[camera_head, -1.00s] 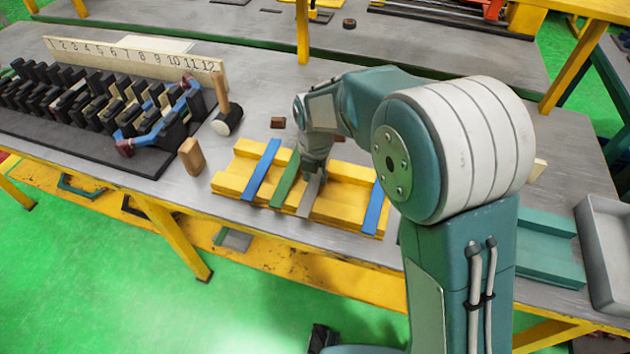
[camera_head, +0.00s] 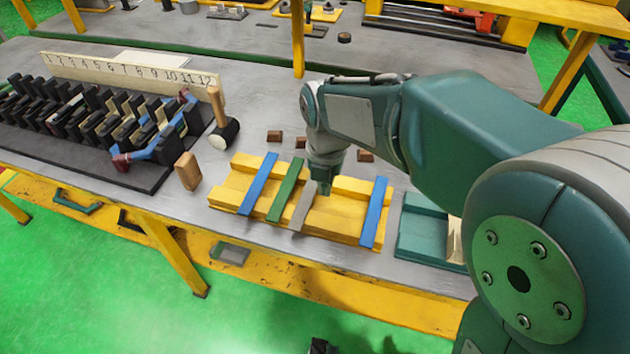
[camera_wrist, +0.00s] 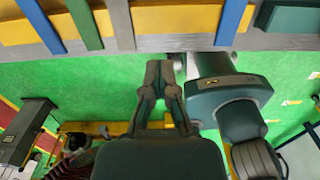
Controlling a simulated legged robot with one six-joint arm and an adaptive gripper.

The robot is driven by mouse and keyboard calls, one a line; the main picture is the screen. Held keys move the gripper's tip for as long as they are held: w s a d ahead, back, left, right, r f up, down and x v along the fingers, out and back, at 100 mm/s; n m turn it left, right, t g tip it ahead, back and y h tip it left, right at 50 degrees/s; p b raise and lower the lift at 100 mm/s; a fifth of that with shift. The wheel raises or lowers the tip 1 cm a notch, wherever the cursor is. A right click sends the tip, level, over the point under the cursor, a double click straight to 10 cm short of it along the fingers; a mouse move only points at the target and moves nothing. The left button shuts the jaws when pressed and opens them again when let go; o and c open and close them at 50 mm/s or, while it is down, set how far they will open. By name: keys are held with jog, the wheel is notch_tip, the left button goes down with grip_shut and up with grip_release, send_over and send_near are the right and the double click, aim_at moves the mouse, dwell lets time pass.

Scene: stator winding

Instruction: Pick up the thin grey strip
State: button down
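The thin grey strip (camera_head: 302,210) lies across the yellow slotted block (camera_head: 340,222), between a green strip (camera_head: 286,190) and an empty stretch of the block. In the wrist view the grey strip (camera_wrist: 122,25) runs up and down near the top, left of my fingers. My gripper (camera_head: 323,190) points down close to the right side of the strip's far end; whether it touches is hard to tell. In the wrist view my gripper's fingertips (camera_wrist: 161,66) are together, with no strip between them.
Blue strips (camera_head: 259,184) (camera_head: 374,212) lie on both sides of the block. A wooden block (camera_head: 188,171), a mallet (camera_head: 222,130) and small brown blocks (camera_head: 274,136) are nearby. A teal block (camera_head: 425,232) stands to the right. The black slotted rack (camera_head: 90,125) is at left.

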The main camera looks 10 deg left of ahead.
jog(key=s+d+r, duration=0.3)
jog(key=s, duration=0.2)
jog(key=shift+s+d, duration=0.2)
jog(key=shift+s, duration=0.05)
jog(key=shift+c, duration=1.4)
grip_release()
notch_tip(320, 180, up, 12)
